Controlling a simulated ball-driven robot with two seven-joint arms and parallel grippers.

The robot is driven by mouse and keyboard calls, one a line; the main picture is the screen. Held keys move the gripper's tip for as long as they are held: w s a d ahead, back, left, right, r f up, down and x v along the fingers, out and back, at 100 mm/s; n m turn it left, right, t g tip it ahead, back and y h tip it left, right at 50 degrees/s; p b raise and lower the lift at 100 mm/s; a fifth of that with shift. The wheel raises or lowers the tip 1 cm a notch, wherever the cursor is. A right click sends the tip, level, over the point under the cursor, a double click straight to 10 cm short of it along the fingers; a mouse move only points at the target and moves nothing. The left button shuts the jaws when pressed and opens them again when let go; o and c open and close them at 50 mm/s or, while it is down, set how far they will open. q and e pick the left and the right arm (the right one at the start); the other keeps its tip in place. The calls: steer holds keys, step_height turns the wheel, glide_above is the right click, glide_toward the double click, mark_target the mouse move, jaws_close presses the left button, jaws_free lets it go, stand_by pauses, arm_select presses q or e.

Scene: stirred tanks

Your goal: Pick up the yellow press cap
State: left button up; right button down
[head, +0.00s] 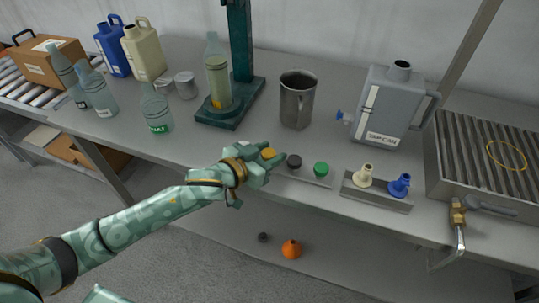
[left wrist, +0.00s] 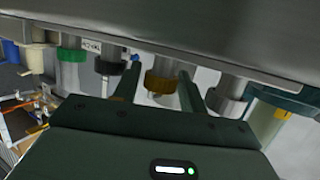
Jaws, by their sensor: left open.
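In the left wrist view the cap (left wrist: 160,82) looks dull amber and shows between the two fingers of my open left gripper (left wrist: 158,88). I cannot tell whether either finger touches it. My right gripper is not in view.
A black cap (head: 293,161) and a green cap (head: 321,169) stand just right of the yellow one. Further right is a rack (head: 375,194) with a cream and a blue funnel-like piece. A steel jug (head: 297,100) and a green stand (head: 222,116) are behind.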

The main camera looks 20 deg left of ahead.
arm_select(q)
steer(key=shift+s+r, duration=0.1)
steer(key=c, duration=0.7)
